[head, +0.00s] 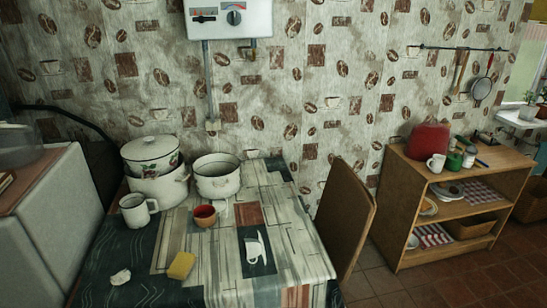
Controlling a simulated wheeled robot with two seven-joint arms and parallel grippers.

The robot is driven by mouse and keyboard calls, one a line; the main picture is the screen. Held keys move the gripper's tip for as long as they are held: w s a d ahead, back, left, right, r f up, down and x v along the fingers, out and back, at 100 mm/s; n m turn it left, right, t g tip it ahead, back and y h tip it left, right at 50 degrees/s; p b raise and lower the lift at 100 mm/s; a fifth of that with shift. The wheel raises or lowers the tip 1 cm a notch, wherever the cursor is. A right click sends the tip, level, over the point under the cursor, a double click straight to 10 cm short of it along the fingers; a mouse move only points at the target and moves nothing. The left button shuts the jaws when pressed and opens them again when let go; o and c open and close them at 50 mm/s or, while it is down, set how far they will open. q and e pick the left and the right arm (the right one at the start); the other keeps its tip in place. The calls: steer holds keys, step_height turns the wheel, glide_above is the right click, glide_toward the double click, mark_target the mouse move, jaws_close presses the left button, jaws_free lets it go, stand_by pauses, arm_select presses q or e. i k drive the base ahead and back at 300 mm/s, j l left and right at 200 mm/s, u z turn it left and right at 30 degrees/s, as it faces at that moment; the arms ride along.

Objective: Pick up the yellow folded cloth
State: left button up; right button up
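The yellow folded cloth (181,265) is a small yellow block-like piece. It lies flat near the front of the table (215,284), on the patterned tablecloth. Nothing covers it. A small white crumpled thing (120,277) lies to its left, apart from it. Neither of my grippers is in view.
Behind the cloth stand a white mug (137,211), a red-brown cup (205,216), a white enamel pot (217,178) and stacked pots (153,157). A wooden chair (345,217) stands at the table's right side. A wooden shelf (473,180) is farther right.

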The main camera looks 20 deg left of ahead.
mark_target(182, 265)
steer(key=u, duration=1.35)
